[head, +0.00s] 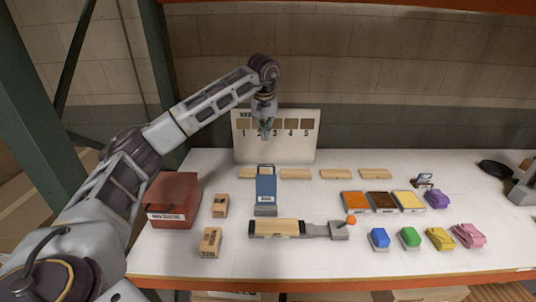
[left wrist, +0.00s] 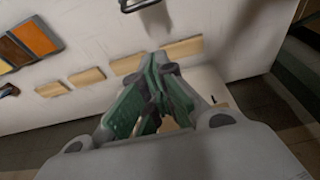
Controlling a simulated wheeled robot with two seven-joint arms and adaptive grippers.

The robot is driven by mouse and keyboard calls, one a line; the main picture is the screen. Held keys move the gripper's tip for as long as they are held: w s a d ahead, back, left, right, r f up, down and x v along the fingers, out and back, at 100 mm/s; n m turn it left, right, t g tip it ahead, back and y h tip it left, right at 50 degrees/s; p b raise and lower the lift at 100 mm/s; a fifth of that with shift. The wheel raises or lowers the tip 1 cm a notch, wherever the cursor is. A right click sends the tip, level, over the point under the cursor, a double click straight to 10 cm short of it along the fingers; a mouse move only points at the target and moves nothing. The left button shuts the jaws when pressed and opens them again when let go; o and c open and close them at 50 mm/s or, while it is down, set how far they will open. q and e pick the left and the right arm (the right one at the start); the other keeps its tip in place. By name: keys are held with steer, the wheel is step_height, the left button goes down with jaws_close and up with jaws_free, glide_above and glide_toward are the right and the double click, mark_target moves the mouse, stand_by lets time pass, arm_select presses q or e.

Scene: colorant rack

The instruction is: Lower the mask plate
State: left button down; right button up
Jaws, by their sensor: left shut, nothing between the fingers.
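A blue plate (head: 265,189) with a dark loop handle at its top seems to be the mask plate. It stands raised or leaning behind a pale wooden block on a grey base (head: 277,228); its exact tilt is hard to tell. My left gripper (head: 265,131) hangs above and behind the plate, in front of the numbered board, fingers pointing down. It is shut and empty, apart from the plate. In the left wrist view its green-padded fingers (left wrist: 158,65) are together, and a dark loop handle (left wrist: 140,4) shows at the top edge. My right gripper is not in view.
A numbered board (head: 275,155) stands at the back with several wooden blocks (head: 336,174) before it. A red box (head: 173,200) is at left. Orange, brown and yellow trays (head: 382,201) and coloured lumps (head: 410,238) lie at right. An orange-knobbed lever (head: 350,220) adjoins the base.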

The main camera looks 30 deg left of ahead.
arm_select(q)
step_height(320, 180, down, 9)
steer(key=s+p, duration=0.1)
steer(key=p, duration=0.1)
steer(key=shift+s+d+f+p, duration=0.15)
steer(key=shift+d+f+p, duration=0.05)
steer(key=shift+d+p, duration=0.2)
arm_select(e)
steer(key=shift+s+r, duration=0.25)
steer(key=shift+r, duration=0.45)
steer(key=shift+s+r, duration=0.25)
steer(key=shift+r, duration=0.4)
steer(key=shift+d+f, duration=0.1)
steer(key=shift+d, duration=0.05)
